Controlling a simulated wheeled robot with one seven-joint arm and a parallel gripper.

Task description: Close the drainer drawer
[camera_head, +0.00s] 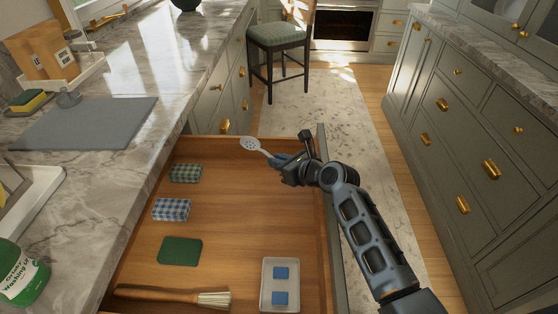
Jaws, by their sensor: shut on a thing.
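The drainer drawer (222,240) is pulled open from under the left counter, with its wooden inside in full view. Its front panel (324,230) stands on the right side. My gripper (284,163) is at the far right corner of the drawer, by the front panel. It is shut on the blue handle of a slotted spoon (250,144), whose pale head points left over the far end of the drawer. I cannot tell whether the spoon touches the drawer.
In the drawer are two checked cloths (186,173) (171,210), a green pad (180,251), a brush (170,296) and a white tray (267,299) with blue pieces. A stool (277,36) stands beyond. Cabinets (485,150) line the right; rug floor (340,110) lies between.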

